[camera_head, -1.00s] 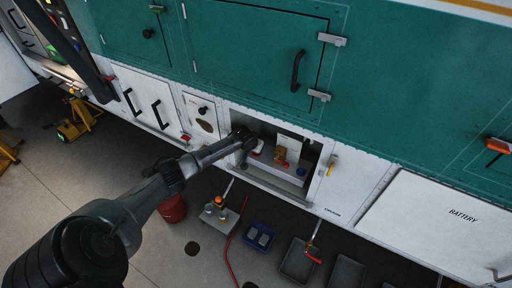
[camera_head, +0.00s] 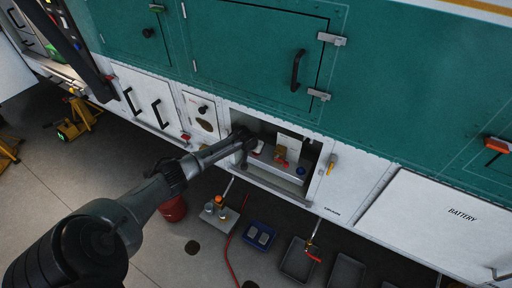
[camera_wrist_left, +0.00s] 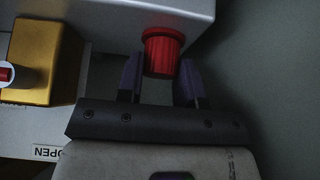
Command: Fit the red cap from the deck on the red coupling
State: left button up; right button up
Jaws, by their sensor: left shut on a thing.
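In the left wrist view a ribbed red cap (camera_wrist_left: 163,54) sits between the fingers of my left gripper (camera_wrist_left: 160,84), which is shut on it. The cap's far end meets the side of a light grey block (camera_wrist_left: 110,14). The red coupling cannot be made out; whether the cap is seated on one cannot be told. In the head view my left gripper (camera_head: 246,140) is inside the open bay (camera_head: 270,183) in the vehicle's side, at its left end, and hides the cap. My right gripper is not in view.
A brass block (camera_wrist_left: 40,60) with a red-tipped fitting (camera_wrist_left: 6,75) is left of the gripper in the wrist view. A blue knob (camera_head: 300,171) is at the bay's right. Below, a grey plate (camera_head: 217,221), blue tray (camera_head: 259,236) and dark trays (camera_head: 298,260) stand on the deck.

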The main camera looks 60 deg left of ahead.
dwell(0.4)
pick_arm(q)
jog(key=o, duration=1)
jog(key=shift+c, duration=0.2)
jog(key=shift+r, duration=0.1)
jog(key=shift+s+r, duration=0.1)
jog(key=shift+r, duration=0.1)
jog(key=p+v, duration=0.3)
jog(key=v, duration=1)
jog(key=shift+s+d, duration=0.1)
jog(key=shift+d, duration=0.05)
